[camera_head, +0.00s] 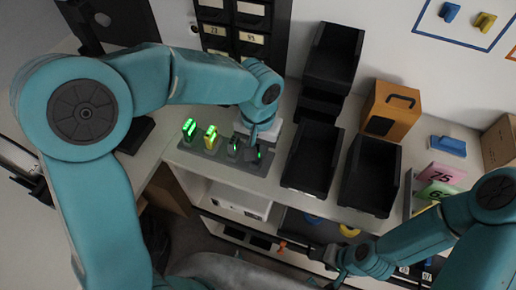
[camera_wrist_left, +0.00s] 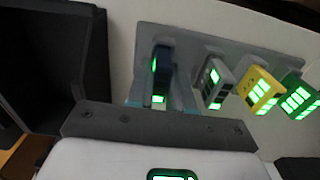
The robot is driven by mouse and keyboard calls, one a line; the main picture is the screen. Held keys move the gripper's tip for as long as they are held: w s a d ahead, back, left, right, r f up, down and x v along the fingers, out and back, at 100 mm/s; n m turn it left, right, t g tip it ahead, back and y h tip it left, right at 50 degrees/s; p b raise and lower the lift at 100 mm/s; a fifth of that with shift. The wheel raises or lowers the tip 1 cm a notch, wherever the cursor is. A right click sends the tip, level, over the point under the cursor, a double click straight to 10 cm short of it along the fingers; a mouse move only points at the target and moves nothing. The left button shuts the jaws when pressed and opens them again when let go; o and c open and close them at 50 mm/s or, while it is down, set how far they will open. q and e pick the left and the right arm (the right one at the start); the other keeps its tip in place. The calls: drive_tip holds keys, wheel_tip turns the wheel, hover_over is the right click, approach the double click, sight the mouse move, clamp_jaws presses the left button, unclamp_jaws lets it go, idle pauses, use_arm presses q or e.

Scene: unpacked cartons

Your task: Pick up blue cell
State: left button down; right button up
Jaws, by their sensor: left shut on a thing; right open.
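The blue cell (camera_wrist_left: 162,66) has lit green bars and stands at the end of the grey charging dock (camera_wrist_left: 190,45). My left gripper (camera_wrist_left: 160,98) is shut on it, one finger on each side. In the head view the left gripper (camera_head: 254,140) reaches down over the right end of the dock (camera_head: 210,151) and mostly hides the blue cell. I cannot tell whether the cell is still seated in its slot. My right gripper (camera_head: 338,262) is open, low in the head view near the shelf's front edge, away from the dock.
A grey cell (camera_head: 233,147), yellow cell (camera_head: 211,137) and green cell (camera_head: 189,128) stand beside it in the dock. Black bins (camera_head: 312,155) are close to the right. An orange box (camera_head: 390,110) stands farther right. Drawers (camera_head: 253,9) rise behind.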

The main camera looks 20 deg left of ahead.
sight(258, 146)
use_arm(q)
wheel_tip(258, 146, up, 20)
drive_tip(key=p, duration=0.1)
idle(0.5)
